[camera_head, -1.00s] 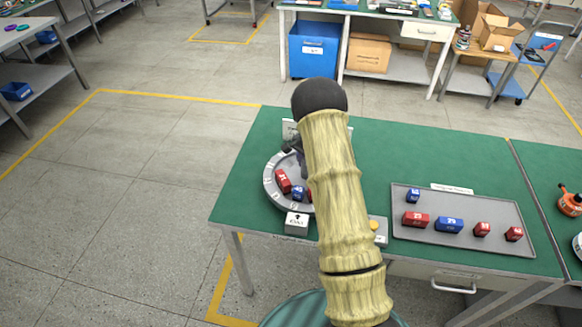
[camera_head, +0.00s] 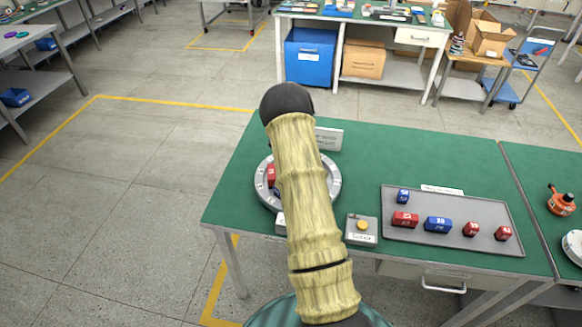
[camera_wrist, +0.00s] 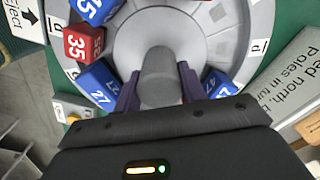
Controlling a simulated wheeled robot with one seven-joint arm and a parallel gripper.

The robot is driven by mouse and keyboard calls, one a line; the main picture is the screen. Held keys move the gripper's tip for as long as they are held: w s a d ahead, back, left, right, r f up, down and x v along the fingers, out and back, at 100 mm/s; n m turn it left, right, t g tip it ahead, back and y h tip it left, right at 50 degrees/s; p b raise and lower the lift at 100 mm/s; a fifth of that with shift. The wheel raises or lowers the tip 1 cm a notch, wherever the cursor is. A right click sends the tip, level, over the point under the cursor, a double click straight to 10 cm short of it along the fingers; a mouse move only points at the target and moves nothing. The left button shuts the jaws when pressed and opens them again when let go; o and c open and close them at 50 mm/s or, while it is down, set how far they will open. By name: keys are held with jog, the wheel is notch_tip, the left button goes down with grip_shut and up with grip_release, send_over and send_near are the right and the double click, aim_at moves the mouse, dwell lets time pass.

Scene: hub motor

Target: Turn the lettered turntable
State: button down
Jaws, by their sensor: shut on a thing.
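The lettered turntable (camera_head: 331,193) is a round grey disc at the left of the green table, partly hidden behind my arm. In the wrist view its lettered rim (camera_wrist: 258,48) shows, with a grey knob (camera_wrist: 158,75) at the centre. My gripper (camera_wrist: 157,88) is shut on the knob, one dark purple finger on either side. Red and blue numbered blocks sit on the disc around the knob, among them a red block (camera_wrist: 83,42) marked 35 and a blue block (camera_wrist: 98,86) marked 27. In the head view my gripper is hidden behind my arm.
A grey tray (camera_head: 470,252) with several red and blue blocks lies to the right. A box with a yellow button (camera_head: 362,225) stands near the front edge. An orange tool (camera_head: 561,200) lies far right.

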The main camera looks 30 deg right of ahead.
jog(key=shift+a, duration=0.1)
dwell(0.3)
jog(key=c, duration=0.8)
grip_release()
jog(key=shift+r, duration=0.15)
notch_tip(320, 180, up, 17)
jog(key=shift+r+b, duration=0.1)
jog(key=shift+b, duration=1.05)
